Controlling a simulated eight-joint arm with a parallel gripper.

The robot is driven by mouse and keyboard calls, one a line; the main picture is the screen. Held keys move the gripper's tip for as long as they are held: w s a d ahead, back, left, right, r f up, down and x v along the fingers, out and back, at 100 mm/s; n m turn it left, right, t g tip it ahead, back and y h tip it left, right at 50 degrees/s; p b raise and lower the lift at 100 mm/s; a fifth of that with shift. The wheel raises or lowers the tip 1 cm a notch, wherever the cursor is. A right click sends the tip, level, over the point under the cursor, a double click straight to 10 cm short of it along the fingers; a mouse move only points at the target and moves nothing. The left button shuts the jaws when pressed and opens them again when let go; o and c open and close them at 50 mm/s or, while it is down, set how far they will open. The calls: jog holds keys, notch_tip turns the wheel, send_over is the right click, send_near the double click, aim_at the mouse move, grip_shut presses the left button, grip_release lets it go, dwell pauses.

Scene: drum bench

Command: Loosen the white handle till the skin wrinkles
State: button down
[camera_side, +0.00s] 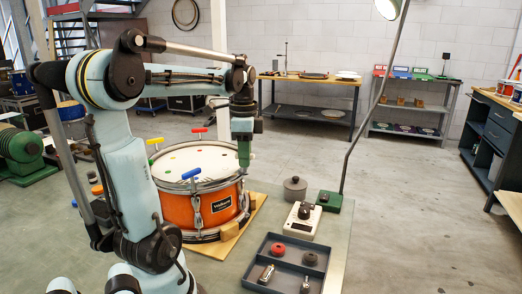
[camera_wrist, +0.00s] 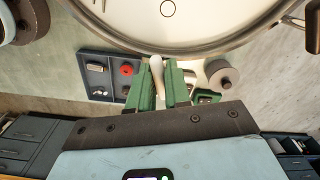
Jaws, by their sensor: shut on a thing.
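My gripper (camera_wrist: 159,88) has green fingers. In the wrist view they are shut on the white handle (camera_wrist: 156,66), which stands between them at the drum's rim. In the side view my gripper (camera_side: 244,160) points down at the right edge of the orange drum (camera_side: 178,209). The drum skin (camera_side: 190,157) is pale, with small coloured dots near the rim; in the wrist view the part of the skin (camera_wrist: 200,12) in sight looks smooth, with no wrinkles that I can make out. Blue (camera_side: 191,174), yellow (camera_side: 155,141) and red (camera_side: 195,130) handles stand around the rim.
A dark tray (camera_side: 262,247) with knobs and metal parts lies right of the drum. A white device (camera_side: 302,219), a grey lidded pot (camera_side: 295,187) and a green lamp base (camera_side: 330,201) stand beside it.

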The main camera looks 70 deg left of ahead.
jog(key=shift+n, duration=2.2)
jog(key=shift+s, duration=0.1)
jog(key=c, duration=1.2)
grip_release()
jog(key=shift+o, duration=0.2)
notch_tip(320, 180, up, 12)
